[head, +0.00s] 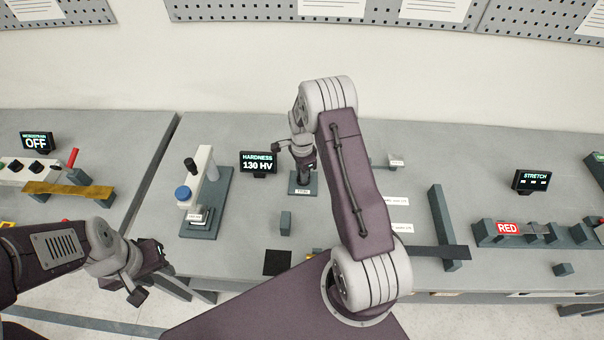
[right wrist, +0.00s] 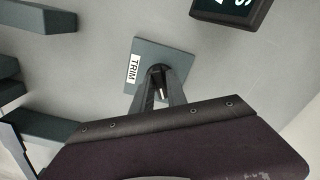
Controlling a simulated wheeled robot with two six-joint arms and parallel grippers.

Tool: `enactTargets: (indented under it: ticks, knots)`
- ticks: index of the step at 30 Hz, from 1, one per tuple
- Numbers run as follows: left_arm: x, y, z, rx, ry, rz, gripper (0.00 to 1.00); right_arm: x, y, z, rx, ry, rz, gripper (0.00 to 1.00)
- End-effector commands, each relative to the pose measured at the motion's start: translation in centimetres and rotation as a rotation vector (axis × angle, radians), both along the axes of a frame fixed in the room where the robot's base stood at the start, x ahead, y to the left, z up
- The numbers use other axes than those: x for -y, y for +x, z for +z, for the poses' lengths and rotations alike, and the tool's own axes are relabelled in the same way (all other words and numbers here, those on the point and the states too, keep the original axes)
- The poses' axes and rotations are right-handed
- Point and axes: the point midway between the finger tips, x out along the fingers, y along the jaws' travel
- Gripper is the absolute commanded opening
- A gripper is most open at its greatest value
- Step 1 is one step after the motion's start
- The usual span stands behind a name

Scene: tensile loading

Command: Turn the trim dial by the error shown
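The trim dial (right wrist: 157,76) is a small dark knob with a pale mark, on a grey-blue plate (right wrist: 180,57) labelled TRIM. In the head view the plate (head: 302,190) stands right of the hardness display (head: 258,162), which reads 130 HV. My right gripper (right wrist: 158,72) points down over the plate, its fingers closed against both sides of the dial. The hardness tester (head: 206,195), with a blue button and a small label too small to read, is left of the display. My left gripper (head: 152,284) is open and empty in front of the table edge.
A small grey block (head: 286,222) and a black square (head: 277,262) lie in front of the plate. A STRETCH display (head: 532,181) and a fixture with a RED sign (head: 508,228) stand at right. A display reading OFF (head: 37,141) is at far left.

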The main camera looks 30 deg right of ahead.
Motion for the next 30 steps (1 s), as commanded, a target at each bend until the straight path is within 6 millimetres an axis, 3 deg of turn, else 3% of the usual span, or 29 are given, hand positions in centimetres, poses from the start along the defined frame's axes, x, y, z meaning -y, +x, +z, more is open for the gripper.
enactTargets:
  ticks: [11, 14, 22, 30]
  knots:
    - [0.0, 0.0, -0.1, 0.0, 0.0, 0.0, 0.36, 0.0, 0.0, 0.2, -0.001, 0.001, 0.0, 0.35]
    - [0.0, 0.0, -0.5, 0.0, 0.0, 0.0, 0.36, 0.0, 0.1, 1.5, 0.002, 0.0, 0.0, 0.35]
    - [0.0, 0.0, -1.6, 0.0, 0.0, 0.0, 0.36, 0.0, 0.0, 7.3, 0.004, 0.0, 0.0, 0.35]
    - [0.0, 0.0, -1.7, 0.0, 0.0, 0.0, 0.36, 0.0, -0.1, 9.1, -0.001, 0.0, 0.0, 0.35]
